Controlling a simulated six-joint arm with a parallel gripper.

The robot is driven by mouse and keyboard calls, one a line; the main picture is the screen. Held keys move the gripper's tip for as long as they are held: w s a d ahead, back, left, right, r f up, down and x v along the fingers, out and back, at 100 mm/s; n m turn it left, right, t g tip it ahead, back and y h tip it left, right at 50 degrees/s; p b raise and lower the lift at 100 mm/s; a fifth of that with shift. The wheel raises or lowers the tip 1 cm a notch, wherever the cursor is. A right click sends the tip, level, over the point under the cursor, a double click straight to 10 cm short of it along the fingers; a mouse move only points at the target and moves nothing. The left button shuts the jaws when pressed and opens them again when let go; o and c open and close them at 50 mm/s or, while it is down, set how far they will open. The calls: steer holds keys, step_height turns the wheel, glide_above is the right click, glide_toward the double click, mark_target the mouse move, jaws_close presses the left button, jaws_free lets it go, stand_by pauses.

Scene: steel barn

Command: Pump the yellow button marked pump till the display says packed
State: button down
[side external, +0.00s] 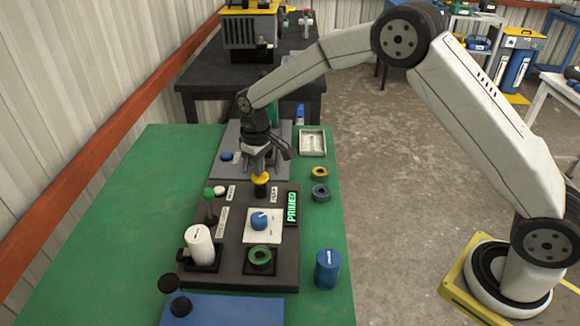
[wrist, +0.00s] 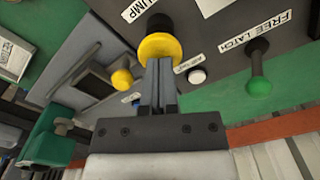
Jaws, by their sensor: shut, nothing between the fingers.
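The yellow button (side external: 261,178) sits at the back of a dark panel (side external: 231,262) on the green table. The wrist view shows it as a round yellow disc (wrist: 160,47) beside a label reading "UMP", partly cut off. The display (side external: 292,207) at the panel's right edge reads "PRIMED" in green letters. My gripper (side external: 260,169) is shut and empty, pointing down right over the yellow button. In the wrist view its fingertips (wrist: 158,62) overlap the button's near edge; I cannot tell whether they touch it.
A blue can (side external: 328,268) stands to the right. The table's left side is clear.

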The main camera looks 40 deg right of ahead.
mark_target(263, 176)
steer(key=shift+f, duration=0.95)
stand_by(0.4)
steer(key=shift+r, duration=3.8)
steer(key=shift+s+d, duration=0.3)
steer(key=shift+s, duration=0.15)
steer(key=s+d+m+t, duration=0.1)
steer(key=s+d, duration=0.3)
steer(key=s, duration=0.8)
steer(key=s+d+f+m+t, duration=0.1)
steer(key=s+d+m, duration=0.1)
steer(key=s, duration=1)
steer(key=shift+s+d+f+t, duration=0.15)
steer(key=shift+s+d+t, duration=0.15)
steer(key=shift+d, duration=0.55)
